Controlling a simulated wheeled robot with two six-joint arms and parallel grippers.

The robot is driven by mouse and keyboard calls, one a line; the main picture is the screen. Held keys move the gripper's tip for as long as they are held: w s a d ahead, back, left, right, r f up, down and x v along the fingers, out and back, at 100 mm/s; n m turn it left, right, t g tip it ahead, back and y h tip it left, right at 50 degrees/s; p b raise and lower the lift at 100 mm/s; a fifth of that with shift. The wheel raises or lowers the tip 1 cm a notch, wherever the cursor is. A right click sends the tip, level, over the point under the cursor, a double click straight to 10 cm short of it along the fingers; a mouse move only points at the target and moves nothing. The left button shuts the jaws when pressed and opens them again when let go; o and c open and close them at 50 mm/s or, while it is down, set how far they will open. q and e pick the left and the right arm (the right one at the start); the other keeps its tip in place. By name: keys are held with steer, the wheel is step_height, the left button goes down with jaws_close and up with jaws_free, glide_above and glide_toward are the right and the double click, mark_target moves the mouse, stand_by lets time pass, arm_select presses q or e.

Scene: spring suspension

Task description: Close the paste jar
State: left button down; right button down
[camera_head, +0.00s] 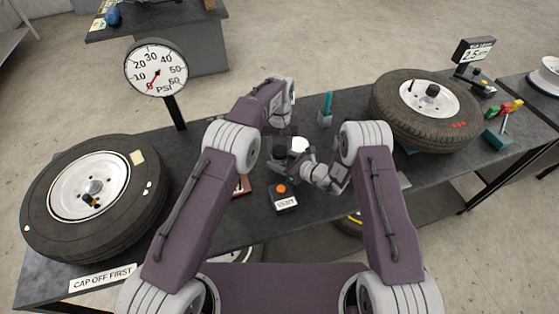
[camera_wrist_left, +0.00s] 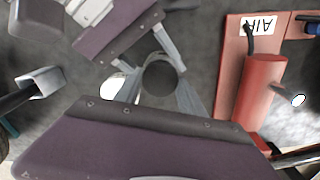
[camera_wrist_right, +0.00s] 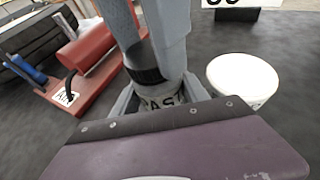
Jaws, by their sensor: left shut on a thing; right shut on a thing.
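The paste jar (camera_wrist_right: 162,98) is a small grey jar with part of a "PAST" label showing in the right wrist view. My right gripper (camera_wrist_right: 160,103) is shut around it. A black ribbed lid (camera_wrist_right: 146,64) is directly above the jar's mouth, and I cannot tell whether they touch. My left gripper (camera_wrist_left: 160,85) is shut on the lid, whose dark round top (camera_wrist_left: 160,78) shows between its fingers. In the head view the dark lid (camera_head: 280,150) shows between the two arms, and the jar is mostly hidden by my right gripper (camera_head: 293,167).
A white round-topped container (camera_wrist_right: 243,77) stands beside the jar. A red AIR block (camera_wrist_left: 262,95) and a VENT box (camera_head: 284,202) with an orange button are close by. Tyres (camera_head: 95,195) (camera_head: 428,108) lie at both sides. A pressure gauge (camera_head: 156,68) stands behind, left.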

arm_select(q)
steer(key=m, duration=0.6)
steer(key=shift+m, duration=0.4)
steer(key=m, duration=0.6)
steer(key=shift+m, duration=0.3)
steer(key=c, duration=0.6)
jaws_free()
step_height(320, 180, up, 7)
steer(key=shift+r, duration=0.2)
arm_select(e)
steer(key=shift+c, duration=2.4)
jaws_free()
